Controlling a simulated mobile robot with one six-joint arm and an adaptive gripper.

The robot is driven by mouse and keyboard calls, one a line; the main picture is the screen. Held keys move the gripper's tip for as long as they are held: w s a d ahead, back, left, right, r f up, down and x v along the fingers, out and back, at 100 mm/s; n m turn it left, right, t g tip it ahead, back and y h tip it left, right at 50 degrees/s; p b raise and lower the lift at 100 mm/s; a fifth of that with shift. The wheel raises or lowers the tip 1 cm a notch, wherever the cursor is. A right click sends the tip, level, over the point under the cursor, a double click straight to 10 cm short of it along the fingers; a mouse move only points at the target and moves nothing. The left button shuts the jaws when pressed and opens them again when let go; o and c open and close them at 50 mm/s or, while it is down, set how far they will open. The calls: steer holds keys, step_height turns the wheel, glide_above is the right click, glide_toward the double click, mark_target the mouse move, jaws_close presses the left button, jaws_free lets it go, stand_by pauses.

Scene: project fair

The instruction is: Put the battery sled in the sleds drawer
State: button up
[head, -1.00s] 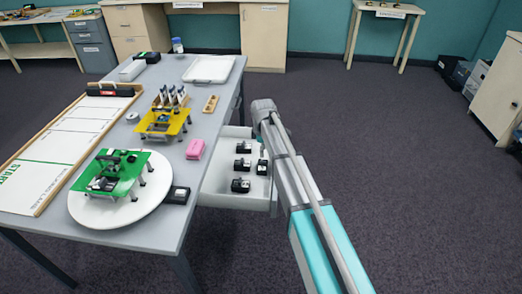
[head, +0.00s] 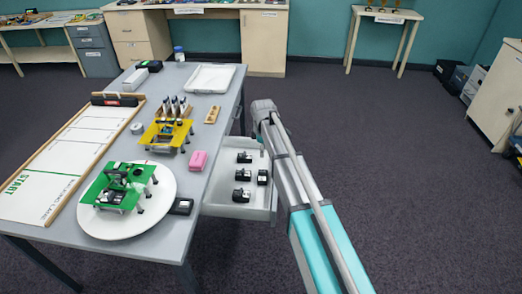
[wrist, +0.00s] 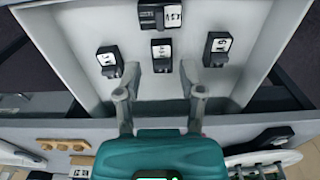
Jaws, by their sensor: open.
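The open drawer (head: 228,211) sticks out from the right side of the table. Several black battery sleds with white labels lie apart on its pale floor, among them one near the back (head: 244,157) and one near the front (head: 241,195). The wrist view looks down into the drawer (wrist: 76,32) and shows a sled (wrist: 161,55) just ahead of my fingertips, with others to its left (wrist: 109,61), right (wrist: 217,50) and beyond it (wrist: 160,16). My gripper (wrist: 159,97) is open, with nothing between its fingers. In the head view my arm mostly hides it.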

stand_by(0.7)
steer(key=s+d+m, duration=1.7)
steer(key=s+d, duration=0.5)
steer(key=s, duration=0.4)
steer(key=shift+m, duration=0.3)
